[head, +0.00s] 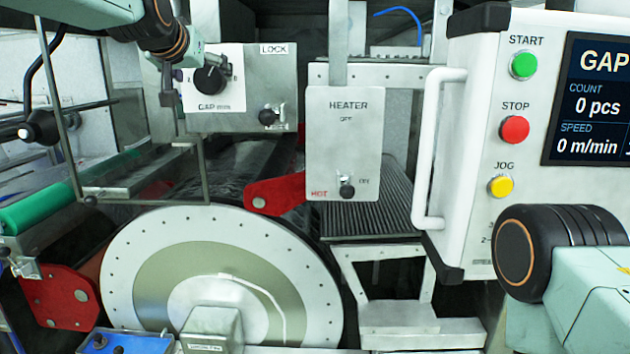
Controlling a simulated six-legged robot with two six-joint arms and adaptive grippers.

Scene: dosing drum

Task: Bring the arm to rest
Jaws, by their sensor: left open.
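My left arm comes in from the top left. My left gripper (188,76) is open and empty, in front of the left side of the gap panel (268,80). The panel's black gap knob (210,80) is just to the right of the gripper. Whether a finger touches the knob cannot be told from this view. A part of my right arm shows at the lower right edge, but its gripper is out of view.
The control box (478,130) has green, red and yellow buttons and a white handle (432,150). A large white drum (135,262) and red guard arms (275,193) lie below. A thin metal frame stands left.

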